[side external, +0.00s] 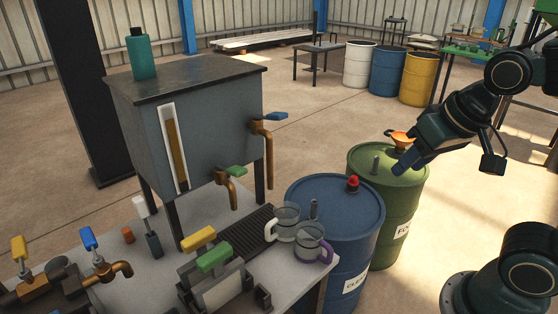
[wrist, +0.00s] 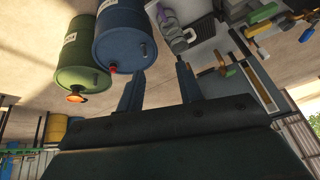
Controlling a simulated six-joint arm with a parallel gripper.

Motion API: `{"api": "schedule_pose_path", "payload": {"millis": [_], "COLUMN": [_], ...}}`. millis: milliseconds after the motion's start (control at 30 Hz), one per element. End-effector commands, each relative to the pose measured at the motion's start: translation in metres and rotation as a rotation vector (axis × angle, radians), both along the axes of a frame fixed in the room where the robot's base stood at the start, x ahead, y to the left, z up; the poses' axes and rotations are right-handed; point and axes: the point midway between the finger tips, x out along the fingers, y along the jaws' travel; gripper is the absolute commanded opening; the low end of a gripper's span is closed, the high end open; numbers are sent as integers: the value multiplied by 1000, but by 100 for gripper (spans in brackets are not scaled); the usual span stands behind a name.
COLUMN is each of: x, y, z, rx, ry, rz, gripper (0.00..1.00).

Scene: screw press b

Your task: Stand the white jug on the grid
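The white jug (side external: 286,224), a clear vessel with a pale handle, stands upright on the bench close to the right end of the dark slatted grid (side external: 243,234). It looks beside the grid rather than on it. A similar jug with a purple handle (side external: 308,246) stands next to it, nearer the bench edge. In the wrist view the white jug (wrist: 181,45) and the grid (wrist: 206,31) show beyond my fingers. My gripper (side external: 400,168) is high over the green drum, right of the bench and well away from both jugs. Its fingers (wrist: 161,70) are apart with nothing between them.
A blue drum (side external: 335,210) and a green drum (side external: 405,212) with an orange funnel (side external: 402,137) stand beside the bench. A grey tank (side external: 205,115) with brass taps rises behind the grid.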

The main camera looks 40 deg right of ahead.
Motion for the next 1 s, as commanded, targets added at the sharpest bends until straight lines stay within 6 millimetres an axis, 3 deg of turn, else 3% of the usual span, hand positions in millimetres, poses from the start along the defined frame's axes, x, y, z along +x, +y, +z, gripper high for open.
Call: {"api": "schedule_pose_path", "payload": {"millis": [200, 533, 567, 733, 1000], "x": [-30, -39, -39, -37, -13], "y": [2, 4, 4, 4, 5], "z": [13, 15, 15, 16, 19], "rx": [-75, -104, -104, -103, -95], "ry": [-19, -20, -20, -17, 23], "rz": [212, 287, 286, 285, 287], "gripper": [36, 36, 34, 1, 0]}}
